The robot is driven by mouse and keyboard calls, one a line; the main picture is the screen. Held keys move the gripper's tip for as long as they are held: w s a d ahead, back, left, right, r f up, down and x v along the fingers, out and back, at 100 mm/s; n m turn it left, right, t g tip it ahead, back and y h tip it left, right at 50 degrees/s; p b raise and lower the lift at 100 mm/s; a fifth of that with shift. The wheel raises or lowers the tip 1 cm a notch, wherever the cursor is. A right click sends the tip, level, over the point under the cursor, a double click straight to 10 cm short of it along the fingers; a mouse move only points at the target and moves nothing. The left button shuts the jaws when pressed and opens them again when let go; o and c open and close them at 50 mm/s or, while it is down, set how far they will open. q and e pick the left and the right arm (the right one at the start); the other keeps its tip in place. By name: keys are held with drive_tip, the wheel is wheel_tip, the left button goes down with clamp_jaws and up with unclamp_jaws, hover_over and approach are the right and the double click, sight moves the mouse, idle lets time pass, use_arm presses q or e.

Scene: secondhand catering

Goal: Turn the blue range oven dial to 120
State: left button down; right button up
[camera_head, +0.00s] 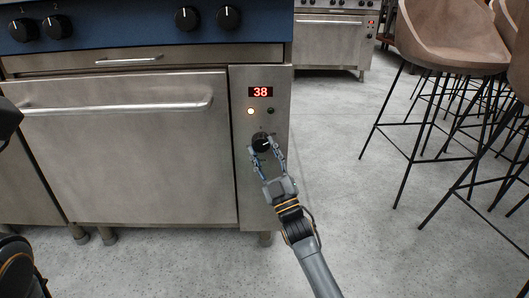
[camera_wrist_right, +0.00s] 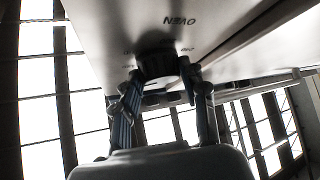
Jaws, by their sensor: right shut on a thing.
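The blue range (camera_head: 150,35) stands at the left in the head view, with a steel oven door below its blue panel. A red display (camera_head: 260,92) on its right-hand steel panel reads 38. A lit lamp and a dark one sit just below the display. The black oven dial (camera_head: 262,142) is under them; it also shows in the right wrist view (camera_wrist_right: 157,64), near the word OVEN. My right gripper (camera_head: 266,150) is shut on the dial, one finger on each side. The dial's pointer is too small to read. My left gripper's fingers cannot be made out at the left edge.
Several black knobs (camera_head: 187,18) line the blue panel above. The oven door handle (camera_head: 120,106) sticks out to the left of the dial. Brown bar stools (camera_head: 452,38) with thin black legs stand at the right. Grey floor (camera_head: 350,200) is clear between range and stools.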

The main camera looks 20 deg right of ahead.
drive_tip(key=o, duration=1.2)
drive_tip(key=shift+c, duration=0.2)
wheel_tip(320, 180, up, 10)
drive_tip(key=shift+f, duration=0.1)
